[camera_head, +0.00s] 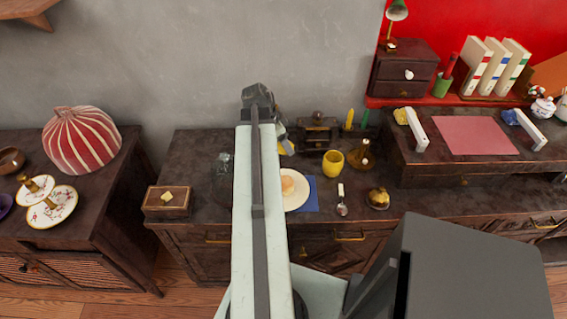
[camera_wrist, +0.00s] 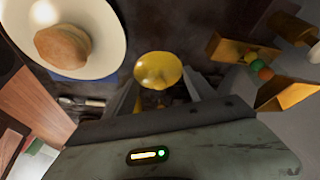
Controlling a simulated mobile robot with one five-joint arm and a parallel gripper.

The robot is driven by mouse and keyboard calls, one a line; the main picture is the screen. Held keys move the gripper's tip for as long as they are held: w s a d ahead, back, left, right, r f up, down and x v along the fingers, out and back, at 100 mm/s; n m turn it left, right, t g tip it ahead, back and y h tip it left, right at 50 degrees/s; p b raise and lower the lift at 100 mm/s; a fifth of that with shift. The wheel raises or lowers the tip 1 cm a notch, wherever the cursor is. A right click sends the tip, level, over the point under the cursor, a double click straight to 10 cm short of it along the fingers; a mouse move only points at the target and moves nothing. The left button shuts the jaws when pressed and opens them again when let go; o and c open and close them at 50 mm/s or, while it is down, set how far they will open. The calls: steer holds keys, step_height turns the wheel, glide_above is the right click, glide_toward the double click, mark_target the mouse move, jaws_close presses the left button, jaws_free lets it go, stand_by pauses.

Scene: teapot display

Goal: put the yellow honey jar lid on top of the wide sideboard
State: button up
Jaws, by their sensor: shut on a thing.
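The yellow honey jar lid (camera_wrist: 158,68) is round and shiny in the wrist view. It sits between the fingertips of my gripper (camera_wrist: 163,90), which is shut on it. In the head view my gripper (camera_head: 281,135) is at the far end of my arm, and a bit of the yellow lid (camera_head: 287,147) shows beside it. The dark wooden sideboard (camera_head: 195,168) stands against the grey wall, with my arm reaching over it. My gripper is above its back part. The head view does not show clearly how high the lid is over the top.

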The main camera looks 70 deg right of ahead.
mark_target(288, 160)
steer(key=shift+f+b, duration=2.6)
steer(key=shift+f, duration=0.85)
steer(key=o, duration=1.5)
steer(key=shift+r, duration=0.1)
steer(key=shift+r+p, duration=0.3)
steer(key=shift+p, duration=0.1)
steer(key=p+v, duration=1.1)
steer(key=v, duration=0.1)
